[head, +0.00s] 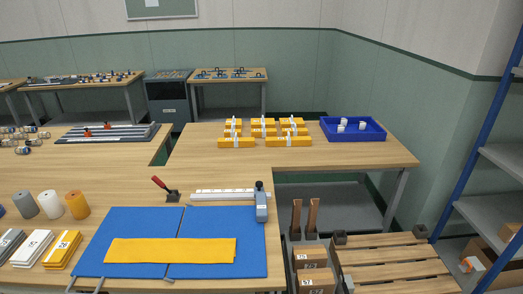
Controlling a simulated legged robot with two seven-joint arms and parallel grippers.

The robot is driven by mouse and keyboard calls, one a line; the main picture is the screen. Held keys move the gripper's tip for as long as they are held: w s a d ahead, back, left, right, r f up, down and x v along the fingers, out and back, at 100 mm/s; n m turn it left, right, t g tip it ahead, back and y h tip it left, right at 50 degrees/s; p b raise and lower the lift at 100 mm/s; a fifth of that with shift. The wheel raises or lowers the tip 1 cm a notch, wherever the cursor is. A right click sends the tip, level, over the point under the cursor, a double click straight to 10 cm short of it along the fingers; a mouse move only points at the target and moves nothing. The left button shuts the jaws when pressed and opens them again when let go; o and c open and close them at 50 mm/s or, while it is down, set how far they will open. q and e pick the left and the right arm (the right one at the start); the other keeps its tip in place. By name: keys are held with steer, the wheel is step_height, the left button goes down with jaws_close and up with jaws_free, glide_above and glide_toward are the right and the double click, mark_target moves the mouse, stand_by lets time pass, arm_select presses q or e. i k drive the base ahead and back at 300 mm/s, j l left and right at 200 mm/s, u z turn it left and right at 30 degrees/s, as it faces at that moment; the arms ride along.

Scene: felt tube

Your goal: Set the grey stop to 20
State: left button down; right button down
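The grey stop (262,207) is a grey-blue block with a dark knob on top. It stands at the right end of a white scale rail (222,195) on the wooden table, near the table's right edge. Marks along the rail are too small to read, so I cannot tell the stop's setting. Neither of my grippers is in the head view.
A yellow felt strip (170,251) lies across two blue mats (225,221) in front of the rail. A red-handled clamp (166,190) stands left of the rail. Felt stacks (62,249) and rolls (77,205) are at left. Cartons (315,278) and a pallet (385,262) are at right.

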mark_target(262, 211)
steer(key=i+j+z, duration=0.15)
steer(key=i+z, duration=0.15)
steer(key=i, duration=0.75)
